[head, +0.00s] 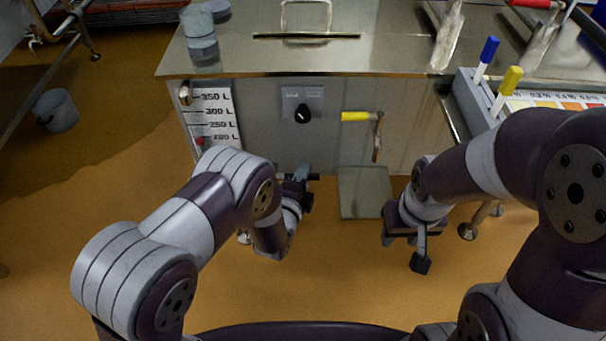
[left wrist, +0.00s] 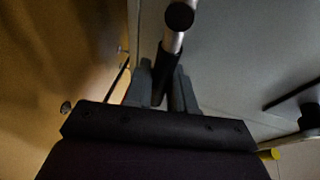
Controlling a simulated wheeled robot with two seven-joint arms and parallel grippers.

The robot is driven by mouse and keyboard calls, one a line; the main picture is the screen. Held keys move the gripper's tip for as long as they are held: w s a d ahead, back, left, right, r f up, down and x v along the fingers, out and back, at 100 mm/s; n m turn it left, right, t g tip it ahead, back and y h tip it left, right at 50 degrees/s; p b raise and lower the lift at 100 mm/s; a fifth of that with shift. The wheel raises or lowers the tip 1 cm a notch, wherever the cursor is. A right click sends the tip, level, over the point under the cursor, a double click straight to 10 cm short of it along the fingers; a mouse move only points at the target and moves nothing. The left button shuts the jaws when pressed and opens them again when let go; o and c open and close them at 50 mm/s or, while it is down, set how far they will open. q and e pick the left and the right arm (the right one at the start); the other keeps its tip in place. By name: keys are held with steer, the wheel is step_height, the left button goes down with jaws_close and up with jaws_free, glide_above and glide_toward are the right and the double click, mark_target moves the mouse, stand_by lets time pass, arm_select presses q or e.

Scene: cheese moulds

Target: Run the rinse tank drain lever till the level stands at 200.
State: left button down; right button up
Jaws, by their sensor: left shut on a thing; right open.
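The rinse tank (head: 262,140) is the metal box with a level scale (head: 213,112) on its front left. A red marker (head: 199,141) shows near the 200 L mark; my left arm hides the scale below it, and I cannot tell its exact reading. My left gripper (head: 303,190) is low at the tank's front. In the left wrist view the gripper (left wrist: 163,90) is shut on the dark grip of a metal lever (left wrist: 174,42) with a black round end. My right gripper (head: 404,250) is open and empty, right of the tank's lower front.
A black knob (head: 303,113) and a yellow-handled fitting (head: 360,117) are on the tank front. A grey plate (head: 365,193) is below them. A holder with blue and yellow handles (head: 487,105) stands at right. A bucket (head: 56,110) is on the left floor, beside a dark, wet-looking patch.

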arm_select(q)
steer(key=shift+f, duration=0.1)
steer(key=c, duration=1.1)
jaws_free()
steer(key=shift+o, duration=0.2)
steer(key=shift+s+a, duration=0.1)
steer(key=shift+s, duration=0.2)
steer(key=p+v, duration=0.4)
steer(key=v, duration=0.8)
steer(key=shift+p, duration=0.35)
